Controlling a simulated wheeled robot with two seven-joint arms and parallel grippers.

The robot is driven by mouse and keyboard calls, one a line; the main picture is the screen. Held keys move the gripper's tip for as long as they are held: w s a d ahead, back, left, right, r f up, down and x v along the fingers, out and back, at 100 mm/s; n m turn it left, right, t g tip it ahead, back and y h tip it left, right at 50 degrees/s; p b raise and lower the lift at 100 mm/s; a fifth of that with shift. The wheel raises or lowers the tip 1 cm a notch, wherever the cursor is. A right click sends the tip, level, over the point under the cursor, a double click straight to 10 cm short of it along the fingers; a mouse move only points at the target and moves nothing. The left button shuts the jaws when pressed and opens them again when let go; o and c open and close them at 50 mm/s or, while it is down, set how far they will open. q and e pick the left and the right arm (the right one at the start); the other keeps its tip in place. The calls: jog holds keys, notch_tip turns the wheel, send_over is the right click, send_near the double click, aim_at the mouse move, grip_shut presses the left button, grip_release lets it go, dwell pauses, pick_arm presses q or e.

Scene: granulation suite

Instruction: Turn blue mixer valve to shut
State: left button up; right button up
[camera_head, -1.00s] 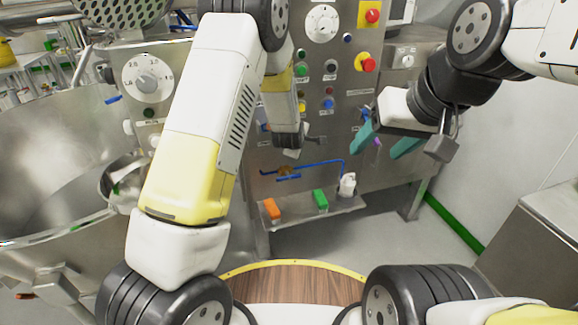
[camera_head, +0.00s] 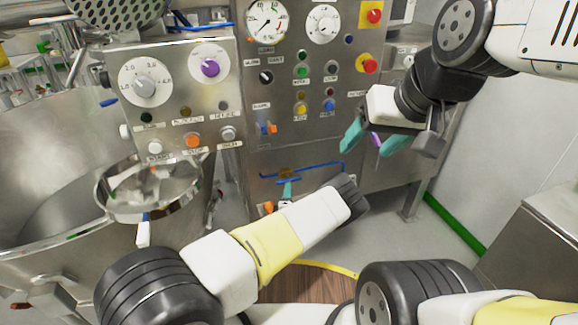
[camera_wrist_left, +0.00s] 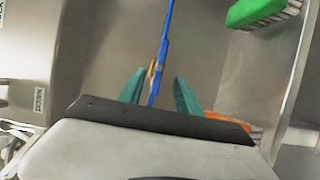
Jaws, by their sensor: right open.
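The blue mixer valve (camera_head: 287,173) sits low on the steel cabinet front, a brass body with blue parts beside a thin blue line. My left gripper (camera_head: 287,190) is just below it, with one teal finger showing and the rest hidden behind my arm. In the left wrist view, the open fingers of my left gripper (camera_wrist_left: 160,93) stand either side of the blue bar (camera_wrist_left: 163,50) and brass piece, with gaps at both sides. Whether they reach its depth is unclear. My right gripper (camera_head: 375,140) is open before the cabinet's right side, a purple part showing between its fingers.
The control panel (camera_head: 285,90) with dials and buttons is above the valve. A large steel bowl (camera_head: 40,150) stands at left. An orange brush (camera_wrist_left: 228,122) and a green brush (camera_wrist_left: 262,10) lie near my left gripper. Open floor (camera_head: 400,250) lies at right.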

aim_at(289, 179)
pick_arm(q)
jog(key=w, duration=0.7)
jog(key=shift+w+d, duration=0.3)
jog(key=shift+w, duration=0.05)
grip_shut()
